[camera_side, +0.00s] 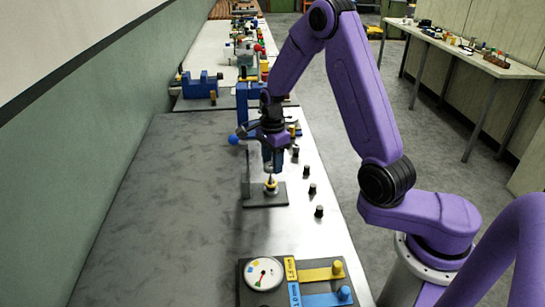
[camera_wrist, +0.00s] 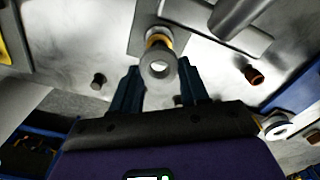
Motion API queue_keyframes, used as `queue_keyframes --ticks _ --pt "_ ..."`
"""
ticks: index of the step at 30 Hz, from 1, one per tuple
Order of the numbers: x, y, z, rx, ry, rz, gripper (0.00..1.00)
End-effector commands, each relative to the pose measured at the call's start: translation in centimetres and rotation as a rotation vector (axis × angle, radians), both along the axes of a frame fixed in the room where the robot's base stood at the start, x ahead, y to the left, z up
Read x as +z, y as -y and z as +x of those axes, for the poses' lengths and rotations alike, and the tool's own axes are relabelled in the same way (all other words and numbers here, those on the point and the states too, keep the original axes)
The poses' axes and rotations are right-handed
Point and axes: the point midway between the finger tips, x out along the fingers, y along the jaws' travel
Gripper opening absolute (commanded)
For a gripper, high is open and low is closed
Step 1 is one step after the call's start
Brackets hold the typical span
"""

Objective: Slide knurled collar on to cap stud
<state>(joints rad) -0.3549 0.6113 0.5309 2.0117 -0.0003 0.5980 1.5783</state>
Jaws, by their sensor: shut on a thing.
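My gripper (camera_side: 271,168) points down over a small dark plate (camera_side: 265,202) on the bench. In the wrist view, my gripper's two blue fingers (camera_wrist: 161,78) are shut on a grey ring-shaped collar (camera_wrist: 158,68) with a round hole. A brass-coloured stud part (camera_wrist: 158,36) stands just beyond the collar in that view and partly behind it. In the side view this brass part (camera_side: 270,187) is on the plate, right under the fingertips. The collar is too small there to make out, and I cannot tell whether it is around the stud.
Several dark pegs (camera_side: 312,189) stand in a row right of the plate. A dial gauge (camera_side: 264,273) and a board with yellow and blue bars (camera_side: 318,272) are at the near end. A blue fixture (camera_side: 250,103) stands behind my gripper. The grey bench left is clear.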

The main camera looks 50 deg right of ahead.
Motion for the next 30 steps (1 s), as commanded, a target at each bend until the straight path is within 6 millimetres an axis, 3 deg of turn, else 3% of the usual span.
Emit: queue_keyframes --ticks 30 --pt "-4.1 0.0 0.0 0.000 -0.001 0.000 0.15"
